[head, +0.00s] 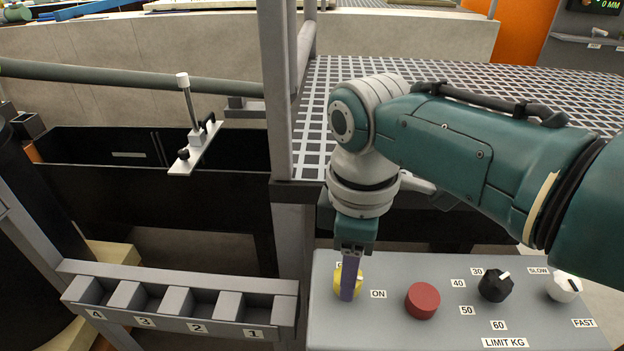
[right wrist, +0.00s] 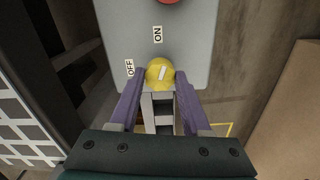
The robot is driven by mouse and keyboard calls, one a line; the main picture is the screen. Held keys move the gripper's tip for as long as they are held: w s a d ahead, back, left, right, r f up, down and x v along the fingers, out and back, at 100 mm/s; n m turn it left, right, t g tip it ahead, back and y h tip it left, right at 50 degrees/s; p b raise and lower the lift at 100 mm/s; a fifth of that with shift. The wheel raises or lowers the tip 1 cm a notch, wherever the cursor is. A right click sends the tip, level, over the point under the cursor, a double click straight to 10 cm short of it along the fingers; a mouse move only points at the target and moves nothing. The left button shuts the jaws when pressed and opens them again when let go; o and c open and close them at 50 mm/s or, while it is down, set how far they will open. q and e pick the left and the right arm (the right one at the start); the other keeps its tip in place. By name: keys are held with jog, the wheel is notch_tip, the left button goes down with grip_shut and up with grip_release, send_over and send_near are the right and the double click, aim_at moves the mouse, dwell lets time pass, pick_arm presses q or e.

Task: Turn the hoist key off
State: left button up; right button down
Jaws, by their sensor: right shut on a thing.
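The hoist key is a yellow round knob (head: 338,283) on the grey control panel (head: 390,335), low in the head view. It also shows in the right wrist view (right wrist: 160,72), with a white pointer line tilted roughly toward the ON label (right wrist: 157,34), away from the OFF label (right wrist: 130,68). My right gripper (head: 348,290) points down, its purple fingers on either side of the knob, shut on it. In the head view the fingers hide part of the knob and most of the OFF label. My left gripper is not in view.
Right of the key are a red button (head: 422,300), a black limit knob (head: 495,285) and a white speed knob (head: 564,287). A numbered slotted rack (head: 180,309) stands left of the panel. A metal post (head: 276,90) and grating (head: 470,85) lie behind.

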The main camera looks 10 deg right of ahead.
jog(key=m+p, duration=0.1)
jog(key=m, duration=0.1)
jog(key=shift+r+m, duration=0.1)
jog(key=shift+m, duration=0.3)
jog(key=m, duration=0.3)
jog(key=shift+m+p, duration=0.3)
jog(key=shift+p, duration=0.05)
jog(key=m, duration=0.3)
jog(key=shift+m, duration=0.3)
jog(key=shift+m+p, duration=0.35)
jog(key=shift+m, duration=1.55)
jog(key=shift+c, duration=1.9)
grip_release()
